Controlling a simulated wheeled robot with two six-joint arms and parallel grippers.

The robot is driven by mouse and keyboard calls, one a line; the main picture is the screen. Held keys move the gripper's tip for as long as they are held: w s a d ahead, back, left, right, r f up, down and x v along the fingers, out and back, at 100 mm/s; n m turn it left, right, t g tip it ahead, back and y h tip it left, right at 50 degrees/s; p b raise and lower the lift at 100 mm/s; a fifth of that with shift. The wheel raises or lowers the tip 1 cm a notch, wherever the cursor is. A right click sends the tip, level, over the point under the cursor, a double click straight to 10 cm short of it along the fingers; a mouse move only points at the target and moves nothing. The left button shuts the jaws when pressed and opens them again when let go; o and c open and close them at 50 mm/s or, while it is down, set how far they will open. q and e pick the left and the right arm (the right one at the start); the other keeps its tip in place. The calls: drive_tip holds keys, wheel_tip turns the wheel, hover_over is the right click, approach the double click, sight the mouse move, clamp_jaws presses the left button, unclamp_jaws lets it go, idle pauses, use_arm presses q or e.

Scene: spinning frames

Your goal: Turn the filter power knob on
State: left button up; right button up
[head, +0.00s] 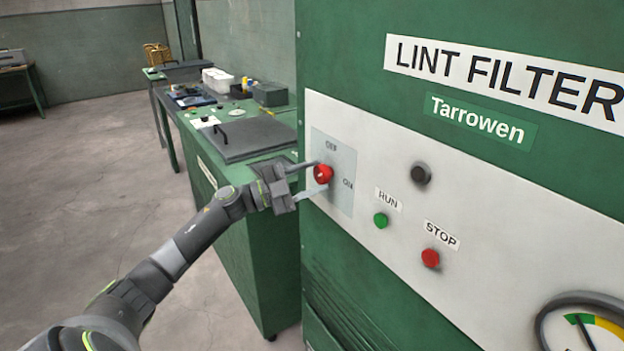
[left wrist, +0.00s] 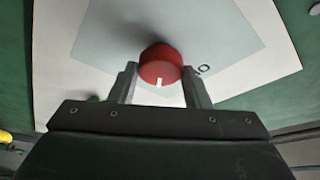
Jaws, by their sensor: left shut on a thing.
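The red filter power knob (head: 323,174) sits on a pale blue plate (head: 343,160) at the left end of the white panel. OFF is printed above the knob and ON to its lower right. My left gripper (head: 318,178) reaches in from the left and is shut on the knob, one finger above and one below. In the left wrist view the knob (left wrist: 160,64) is between the two fingertips, with its white mark at the lower edge, towards my gripper. Part of an ON label shows beside the right finger. My right gripper is out of view.
A green RUN button (head: 381,220), a red STOP button (head: 430,258), a dark round fitting (head: 421,173) and a gauge (head: 585,325) are on the same panel. A green workbench (head: 250,235) with tools stands left of the cabinet. Open floor lies further left.

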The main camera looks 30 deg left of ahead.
use_arm(q)
drive_tip(key=m+g, duration=0.1)
drive_tip(key=m, duration=0.2)
drive_tip(key=m+g, duration=0.1)
drive_tip(key=m, duration=0.3)
drive_tip(key=shift+r+g+y, duration=0.1)
drive_tip(key=shift+g+y, duration=0.2)
idle(0.3)
drive_tip(key=o, duration=1)
drive_tip(key=shift+a, duration=0.1)
drive_tip(key=b+v, duration=0.2)
drive_tip(key=v, duration=1.5)
drive_tip(key=shift+s, duration=0.2)
